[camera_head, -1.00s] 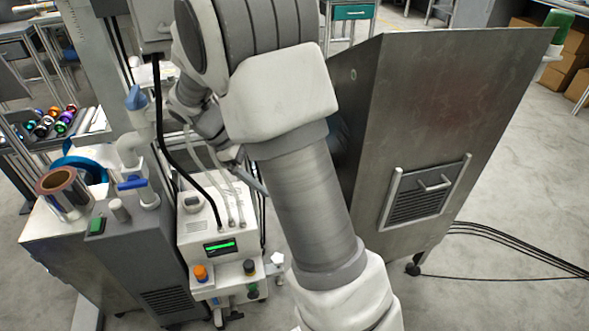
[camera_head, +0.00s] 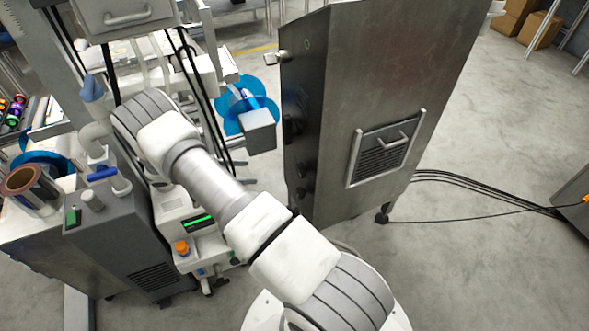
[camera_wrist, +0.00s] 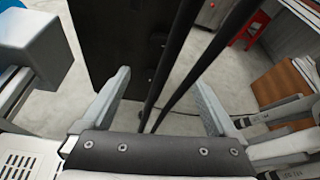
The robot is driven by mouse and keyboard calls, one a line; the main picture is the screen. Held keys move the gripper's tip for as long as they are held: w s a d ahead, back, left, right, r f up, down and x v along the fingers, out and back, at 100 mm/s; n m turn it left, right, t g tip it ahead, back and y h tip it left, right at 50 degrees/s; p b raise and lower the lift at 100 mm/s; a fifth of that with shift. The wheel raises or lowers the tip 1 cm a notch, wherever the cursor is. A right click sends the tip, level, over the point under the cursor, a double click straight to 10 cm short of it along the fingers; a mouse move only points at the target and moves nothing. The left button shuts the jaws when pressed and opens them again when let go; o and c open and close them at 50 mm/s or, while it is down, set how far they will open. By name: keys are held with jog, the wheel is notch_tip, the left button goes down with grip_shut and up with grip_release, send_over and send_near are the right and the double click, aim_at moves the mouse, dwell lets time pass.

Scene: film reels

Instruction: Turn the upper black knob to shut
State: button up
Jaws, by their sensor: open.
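Several dark knob-like shapes stick out along the narrow, shadowed left face of the tall metal cabinet (camera_head: 345,90). The upper dark knob (camera_head: 292,130) is small and seen from the side, so how it is turned cannot be told. In the wrist view the dark panel (camera_wrist: 112,40) lies ahead, with faint dark shapes near its right edge. My gripper (camera_wrist: 160,79) is open, with its fingers wide apart. It touches no knob that I can see. Two black cables (camera_wrist: 178,60) cross the view between the fingers. In the head view my arm hides the gripper.
A blue reel (camera_head: 232,112) and a grey box (camera_head: 262,132) stand left of the cabinet; the grey box (camera_wrist: 38,45) also shows at left in the wrist view. A white unit has a green display (camera_head: 198,221) and an orange knob (camera_head: 182,248). Cables (camera_head: 480,180) lie on the floor.

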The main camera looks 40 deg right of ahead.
aim_at(298, 171)
jog(key=b+x, duration=0.2)
jog(key=x, duration=1.5)
jog(key=shift+d+b, duration=0.15)
jog(key=shift+b, duration=0.15)
jog(key=c, duration=1.4)
